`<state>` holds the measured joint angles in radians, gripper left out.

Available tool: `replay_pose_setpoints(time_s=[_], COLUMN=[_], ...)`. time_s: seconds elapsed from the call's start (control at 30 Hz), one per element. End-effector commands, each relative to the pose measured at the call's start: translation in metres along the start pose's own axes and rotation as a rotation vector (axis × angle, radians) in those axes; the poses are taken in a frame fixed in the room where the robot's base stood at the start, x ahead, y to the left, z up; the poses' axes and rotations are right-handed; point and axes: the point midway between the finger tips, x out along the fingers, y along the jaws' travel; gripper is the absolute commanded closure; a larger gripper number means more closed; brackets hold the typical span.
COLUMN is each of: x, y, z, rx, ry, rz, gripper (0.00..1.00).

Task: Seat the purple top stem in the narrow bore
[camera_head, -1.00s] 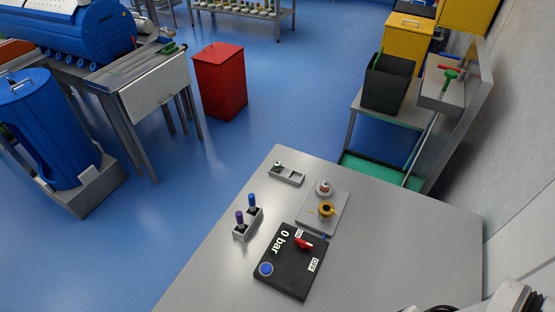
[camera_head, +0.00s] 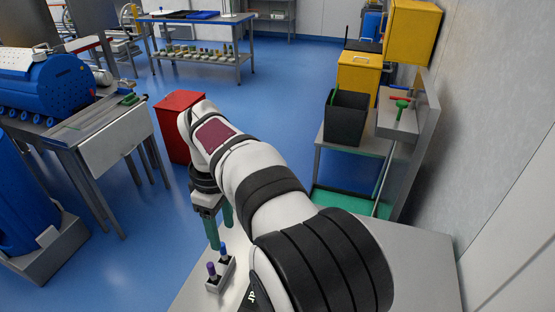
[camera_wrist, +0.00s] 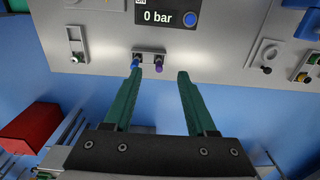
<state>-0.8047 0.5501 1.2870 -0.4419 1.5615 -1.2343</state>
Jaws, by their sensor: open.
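The purple top stem (camera_head: 211,269) stands upright in a small grey holder (camera_head: 220,284), beside a blue top stem (camera_head: 223,250). In the wrist view the purple top (camera_wrist: 158,66) is at the right end of the holder and the blue top (camera_wrist: 135,64) at the left end. My gripper (camera_head: 220,238) is open and empty, its green fingers pointing toward the holder. In the wrist view the purple top appears between the fingertips (camera_wrist: 159,74), and the left finger tip overlaps the blue top. The narrow bore is not visible; only an edge of a grey plate (camera_wrist: 95,4) shows.
A black panel reading 0 bar (camera_wrist: 165,14), with a blue button, lies beyond the holder. My arm covers much of the table in the head view. A red bin (camera_head: 180,125) stands on the floor.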

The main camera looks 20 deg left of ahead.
Motion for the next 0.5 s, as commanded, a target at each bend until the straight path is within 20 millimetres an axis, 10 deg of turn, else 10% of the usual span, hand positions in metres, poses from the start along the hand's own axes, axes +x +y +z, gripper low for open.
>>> replay_pose_setpoints(time_s=[0.13, 0.5], x=[0.023, 0.114], y=[-0.011, -0.009], z=[-0.051, -0.053], rx=[-0.242, -0.262], ry=[-0.012, -0.013], rz=[0.013, 0.013], gripper=[0.43, 0.43])
